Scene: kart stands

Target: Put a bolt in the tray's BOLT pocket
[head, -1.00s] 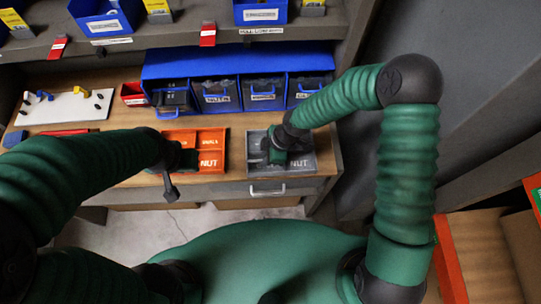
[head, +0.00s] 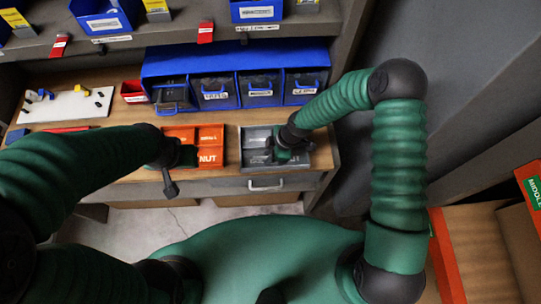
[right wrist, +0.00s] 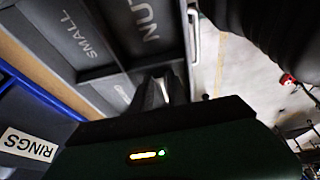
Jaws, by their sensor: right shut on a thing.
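The grey tray (head: 255,132) lies on the workbench near its right end, with divided pockets. My right gripper (head: 279,155) is low over this tray, pointing down and covering much of it. In the right wrist view my right gripper's fingers (right wrist: 158,92) are close together over the tray (right wrist: 110,88), whose SMALL and NUT labels show. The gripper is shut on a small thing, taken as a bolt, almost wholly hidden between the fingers. The BOLT label cannot be read. My left gripper (head: 171,186) is by the front of the orange tray (head: 209,135); its jaws are unclear.
A row of blue bins (head: 262,90) stands behind the trays. A white board (head: 65,106) with small coloured parts and a red bin (head: 133,92) are at left. A shelf (head: 170,38) with more bins overhangs the bench. A drawer (head: 230,187) is below.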

